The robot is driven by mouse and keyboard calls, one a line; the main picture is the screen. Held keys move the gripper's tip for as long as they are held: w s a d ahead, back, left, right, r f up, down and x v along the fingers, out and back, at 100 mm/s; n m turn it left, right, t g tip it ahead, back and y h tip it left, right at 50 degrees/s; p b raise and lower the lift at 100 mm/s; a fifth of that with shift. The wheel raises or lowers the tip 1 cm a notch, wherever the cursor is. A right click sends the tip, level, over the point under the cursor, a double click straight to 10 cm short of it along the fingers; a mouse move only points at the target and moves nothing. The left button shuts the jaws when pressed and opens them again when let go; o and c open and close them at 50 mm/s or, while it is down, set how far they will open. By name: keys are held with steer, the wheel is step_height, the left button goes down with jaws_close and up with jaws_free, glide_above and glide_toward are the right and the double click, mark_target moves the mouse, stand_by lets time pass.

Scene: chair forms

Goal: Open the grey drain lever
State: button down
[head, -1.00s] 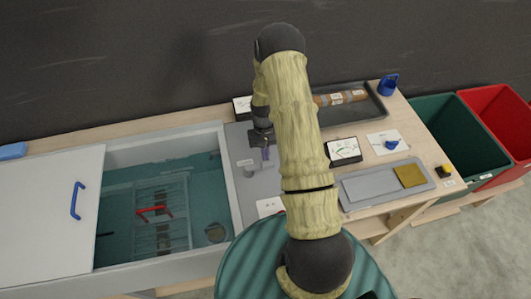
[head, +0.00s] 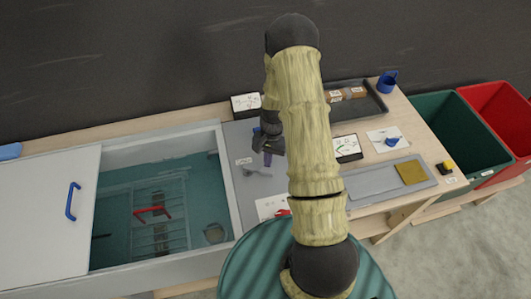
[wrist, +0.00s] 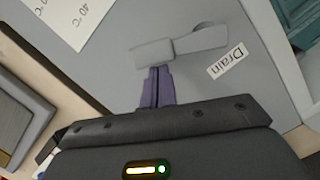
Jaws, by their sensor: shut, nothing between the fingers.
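The grey drain lever (wrist: 185,45) lies on the grey counter panel beside a white label reading "Drain" (wrist: 227,60). Its bar runs across the wrist view, with a round part at its right. In the head view the lever (head: 256,172) shows small, right of the sink. My gripper (wrist: 157,70) is shut and empty, its purple fingers pointing at the lever's left end. The tips overlap that end's lower edge in the picture; I cannot tell whether they touch. In the head view my gripper (head: 267,163) is just above the lever.
The water-filled sink (head: 230,195) with a red-handled rack (head: 152,211) lies left; a white lid (head: 45,215) covers its left part. Cards, a grey tray (head: 362,193) and a dark tray (head: 375,103) lie right. A red part (head: 283,212) shows beside my arm.

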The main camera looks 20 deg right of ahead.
mark_target(272, 184)
steer(key=s+m, duration=0.1)
steer(key=m, duration=0.1)
steer(key=s+m+b, duration=0.1)
steer(key=shift+s+a+m+t+y, duration=0.2)
steer(key=shift+a+m+t+y, duration=0.1)
steer(key=shift+a+m, duration=0.1)
steer(key=s+m+b, duration=0.1)
steer(key=a+m+b, duration=0.1)
steer(key=m, duration=0.1)
steer(key=shift+s+a+f+m+t, duration=0.1)
steer(key=shift+s+a+m+t, duration=0.1)
steer(key=shift+s+m+t, duration=0.15)
steer(key=a+m+b, duration=0.1)
steer(key=m+t, duration=0.1)
steer(key=m, duration=0.1)
steer(key=shift+s+a+b, duration=0.35)
steer(key=shift+s+a, duration=0.05)
steer(key=shift+s+a+m, duration=0.25)
steer(key=shift+s+a, duration=0.15)
steer(key=shift+a, duration=0.25)
steer(key=shift+d, duration=0.1)
steer(key=shift+d, duration=0.55)
steer(key=d, duration=0.3)
steer(key=shift+s, duration=0.2)
steer(key=v, duration=1)
steer(key=shift+s, duration=0.25)
steer(key=shift+d, duration=0.1)
